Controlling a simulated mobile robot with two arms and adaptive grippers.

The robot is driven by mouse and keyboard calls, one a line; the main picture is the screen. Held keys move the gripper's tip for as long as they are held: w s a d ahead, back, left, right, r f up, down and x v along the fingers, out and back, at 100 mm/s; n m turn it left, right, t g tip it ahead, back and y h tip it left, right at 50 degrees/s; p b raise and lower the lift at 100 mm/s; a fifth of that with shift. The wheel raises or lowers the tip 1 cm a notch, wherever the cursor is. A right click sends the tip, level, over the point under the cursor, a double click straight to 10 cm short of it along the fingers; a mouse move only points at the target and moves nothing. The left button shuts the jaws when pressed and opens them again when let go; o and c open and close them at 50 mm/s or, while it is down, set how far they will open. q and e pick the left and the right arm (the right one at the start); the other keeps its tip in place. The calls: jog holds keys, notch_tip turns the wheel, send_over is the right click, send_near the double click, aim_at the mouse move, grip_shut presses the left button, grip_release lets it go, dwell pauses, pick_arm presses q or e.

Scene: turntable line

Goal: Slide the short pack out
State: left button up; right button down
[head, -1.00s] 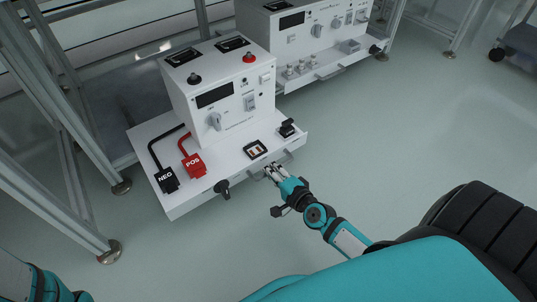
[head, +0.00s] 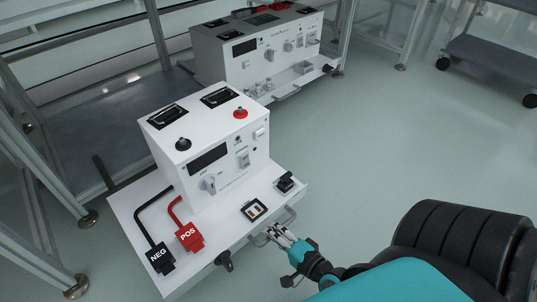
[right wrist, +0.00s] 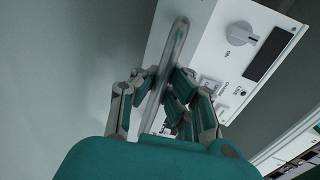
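The short pack (head: 205,160) is the nearer white unit, with a black NEG plug (head: 159,258), a red POS plug (head: 188,237), knobs and a dark display. Its front ledge carries a grey bar handle (head: 291,215). My right gripper (head: 270,232) is at this handle in the head view. In the right wrist view the fingers (right wrist: 163,75) lie on both sides of the handle bar (right wrist: 180,32) and appear closed on it. The contact itself is partly hidden. My left gripper is out of view.
A longer white unit (head: 255,55) stands farther back in the metal frame. A dark shelf (head: 95,130) shows behind the short pack. Frame posts (head: 35,270) stand at the left. The floor to the right is clear up to a grey cart (head: 490,65).

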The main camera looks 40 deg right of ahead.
jog(key=c, duration=2)
grip_release()
jog(key=shift+r, duration=0.1)
jog(key=o, duration=0.7)
jog(key=shift+c, duration=0.2)
notch_tip(320, 180, up, 4)
jog(key=shift+r, duration=0.2)
jog(key=o, duration=0.8)
notch_tip(320, 180, up, 3)
jog(key=shift+w+d+r, duration=0.1)
jog(key=shift+d, duration=0.05)
notch_tip(320, 180, up, 2)
jog(key=shift+r, duration=0.45)
jog(key=c, duration=0.7)
jog(key=shift+c, duration=0.5)
jog(key=shift+f, duration=0.15)
